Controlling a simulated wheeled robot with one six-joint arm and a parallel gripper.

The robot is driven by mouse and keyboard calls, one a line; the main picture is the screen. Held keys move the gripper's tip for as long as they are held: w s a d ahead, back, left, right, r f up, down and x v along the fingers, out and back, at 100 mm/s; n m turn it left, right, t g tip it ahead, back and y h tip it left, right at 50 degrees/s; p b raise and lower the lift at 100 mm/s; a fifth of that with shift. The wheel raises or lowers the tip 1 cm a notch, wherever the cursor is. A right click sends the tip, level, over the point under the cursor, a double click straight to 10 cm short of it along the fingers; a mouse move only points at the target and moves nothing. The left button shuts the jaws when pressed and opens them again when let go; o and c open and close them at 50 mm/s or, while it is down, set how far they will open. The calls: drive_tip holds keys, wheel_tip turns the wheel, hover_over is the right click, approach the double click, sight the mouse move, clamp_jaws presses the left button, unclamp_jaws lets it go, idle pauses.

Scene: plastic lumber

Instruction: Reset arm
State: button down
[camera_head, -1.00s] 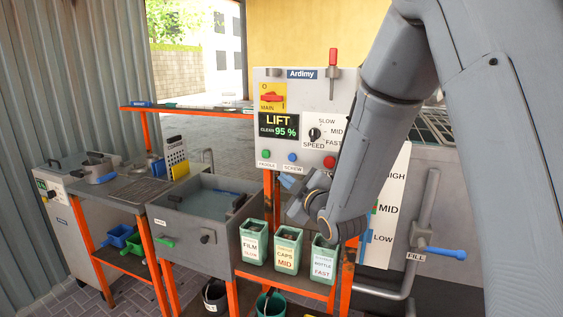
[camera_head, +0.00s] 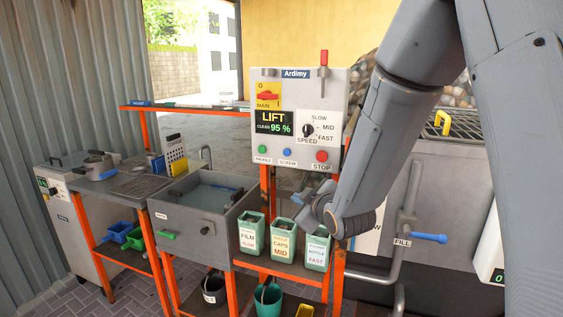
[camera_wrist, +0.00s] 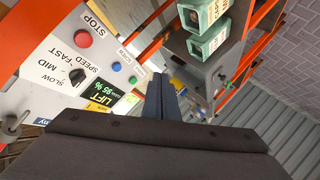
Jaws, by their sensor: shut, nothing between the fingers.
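My gripper (camera_wrist: 162,98) is shut and empty in the wrist view, its fingers together in front of the control panel. The grey Ardimy control panel (camera_head: 335,95) has a red MAIN switch (camera_head: 268,96), a display (camera_head: 274,123) reading LIFT, CLEAN 95 %, a SPEED knob (camera_head: 308,130), and green, blue and red buttons. The panel also shows tilted in the wrist view (camera_wrist: 62,65).
Green bins labelled FILM (camera_head: 251,234), CAPS (camera_head: 283,240) and BOTTLE (camera_head: 317,248) stand on the orange-framed shelf below the panel. A grey water basin (camera_head: 187,222) is to the left. A blue-handled FILL valve (camera_head: 428,238) is at right. Buckets (camera_head: 268,299) stand below.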

drive_tip(key=s+d+f+m+g+h, duration=0.4)
drive_tip(key=s+d+f+m+g, duration=0.25)
drive_tip(key=s+d, duration=0.45)
drive_tip(key=s+d+f+m+g, duration=0.1)
drive_tip(key=s+m+g, duration=0.1)
drive_tip(key=s, duration=0.6)
drive_tip(key=s+d+f+m+g, duration=0.1)
drive_tip(key=s+d+m+g, duration=0.1)
drive_tip(key=s, duration=0.7)
drive_tip(key=shift+s+d+f+m+g+h, duration=0.35)
drive_tip(key=shift+m+g, duration=0.3)
drive_tip(key=shift+g, duration=0.3)
